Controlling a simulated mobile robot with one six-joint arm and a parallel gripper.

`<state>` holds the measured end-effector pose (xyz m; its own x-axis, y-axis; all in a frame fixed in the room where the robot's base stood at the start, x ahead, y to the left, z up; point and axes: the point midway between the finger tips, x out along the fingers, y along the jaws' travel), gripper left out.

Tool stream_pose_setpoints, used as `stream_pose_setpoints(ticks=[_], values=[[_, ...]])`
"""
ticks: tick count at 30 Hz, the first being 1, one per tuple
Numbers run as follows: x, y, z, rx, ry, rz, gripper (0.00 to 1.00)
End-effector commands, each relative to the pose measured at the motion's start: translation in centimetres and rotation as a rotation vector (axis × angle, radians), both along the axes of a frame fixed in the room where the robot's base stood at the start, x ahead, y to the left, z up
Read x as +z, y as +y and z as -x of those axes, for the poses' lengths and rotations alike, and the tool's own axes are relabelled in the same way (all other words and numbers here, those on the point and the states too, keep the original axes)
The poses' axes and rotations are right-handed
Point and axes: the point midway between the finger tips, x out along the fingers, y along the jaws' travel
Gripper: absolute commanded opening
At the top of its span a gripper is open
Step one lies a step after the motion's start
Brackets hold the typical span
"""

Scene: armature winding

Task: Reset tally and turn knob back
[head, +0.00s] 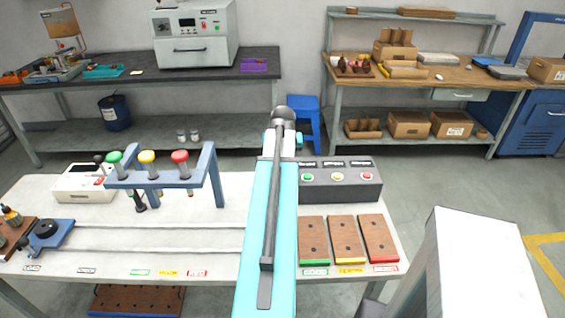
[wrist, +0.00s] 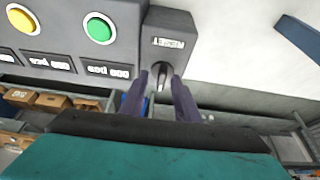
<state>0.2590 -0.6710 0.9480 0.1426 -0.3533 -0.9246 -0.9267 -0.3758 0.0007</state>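A dark control box (head: 338,188) stands on the workbench with green, yellow and red buttons on its face. In the wrist view, a black knob (wrist: 162,74) sits on a dark panel labelled RESET, beside the green button (wrist: 99,28). The knob's pointer lies roughly along the picture's vertical. My gripper (wrist: 160,82) has one dark finger on each side of the knob, with narrow gaps seeming to show between fingers and knob. In the head view my turquoise arm hides the gripper and the knob. I see no tally reading clearly.
Three brown boards (head: 345,240) with green, yellow and red edges lie in front of the box. A blue rack (head: 160,180) with coloured knobs and a white device (head: 84,183) stand on the left. The bench middle is mostly clear.

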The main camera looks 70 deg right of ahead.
Motion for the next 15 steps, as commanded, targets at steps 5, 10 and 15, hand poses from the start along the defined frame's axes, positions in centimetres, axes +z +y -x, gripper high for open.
stream_pose_setpoints(ticks=[5,10,15], values=[[1.1,0.4,0.2,0.000,-0.001,0.003,0.29],[2.6,1.0,0.5,0.000,-0.002,0.004,0.29],[4.3,1.7,0.7,0.000,-0.001,0.003,0.29]])
